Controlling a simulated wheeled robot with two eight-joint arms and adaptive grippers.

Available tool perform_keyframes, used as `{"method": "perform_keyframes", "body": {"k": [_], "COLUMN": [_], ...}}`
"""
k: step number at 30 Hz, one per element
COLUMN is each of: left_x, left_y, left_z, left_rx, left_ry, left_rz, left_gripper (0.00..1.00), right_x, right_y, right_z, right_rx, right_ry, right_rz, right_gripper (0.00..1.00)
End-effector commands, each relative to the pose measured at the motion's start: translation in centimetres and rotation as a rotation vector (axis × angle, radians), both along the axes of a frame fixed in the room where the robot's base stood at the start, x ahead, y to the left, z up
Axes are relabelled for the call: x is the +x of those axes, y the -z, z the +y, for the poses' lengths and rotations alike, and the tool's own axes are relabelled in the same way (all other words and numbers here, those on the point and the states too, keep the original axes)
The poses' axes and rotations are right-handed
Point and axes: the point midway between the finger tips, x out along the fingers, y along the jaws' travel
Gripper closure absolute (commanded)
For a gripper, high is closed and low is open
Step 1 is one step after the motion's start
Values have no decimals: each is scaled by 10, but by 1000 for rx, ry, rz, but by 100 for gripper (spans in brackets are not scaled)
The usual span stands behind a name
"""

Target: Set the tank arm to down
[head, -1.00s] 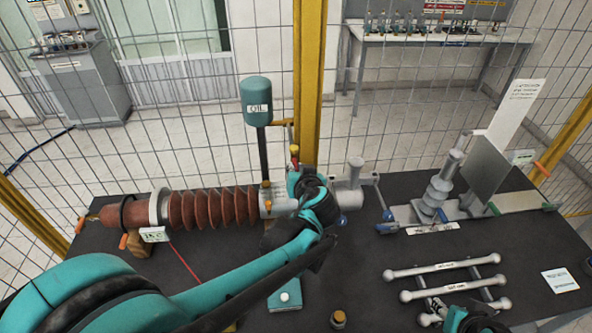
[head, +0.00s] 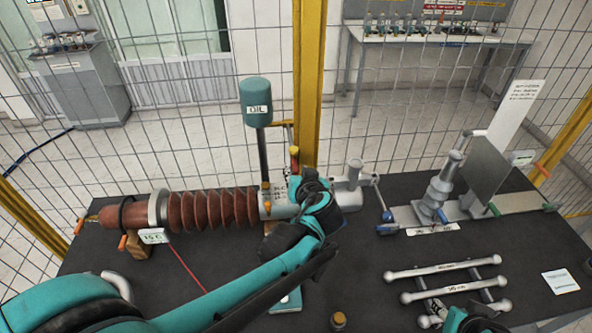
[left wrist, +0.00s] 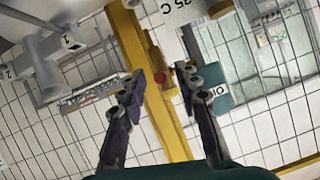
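A teal tank marked OIL (head: 257,102) stands upright on a dark post (head: 263,155) behind the brown ribbed bushing (head: 210,210). A short orange-yellow piece (head: 284,124) juts sideways near the post's top, beside the yellow fence post. A red-tipped yellow handle (head: 294,158) rises above the grey bushing end. My right gripper (head: 474,320) is barely visible at the bottom edge.
A grey fitting (head: 440,190) and plate stand at right. Light bars (head: 445,270) lie on the dark table (head: 380,240), and a small brown-topped part (head: 338,319) is at its front. A yellow post (head: 308,80) and wire fence close off the back.

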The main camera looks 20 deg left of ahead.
Motion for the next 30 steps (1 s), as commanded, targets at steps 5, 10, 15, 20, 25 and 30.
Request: {"method": "perform_keyframes", "body": {"k": [5,10,15,20,25,30], "left_x": [-28,-52,-68,-74,-74,-74], "left_y": [-15,-30,-39,-42,-43,-43], "left_z": [-22,-39,-51,-54,-54,-54], "left_rx": [0,1,1,0,0,0], "left_ry": [6,4,3,0,-1,-1], "left_rz": [0,1,0,0,0,0], "left_gripper": [67,67,67,67,67,67], "right_x": [0,0,0,0,0,0], "right_y": [0,0,0,0,0,0], "right_z": [0,0,0,0,0,0], "right_rx": [0,0,0,0,0,0], "right_ry": [0,0,0,0,0,0], "right_rz": [0,0,0,0,0,0], "right_gripper": [60,60,60,60,60,60]}}
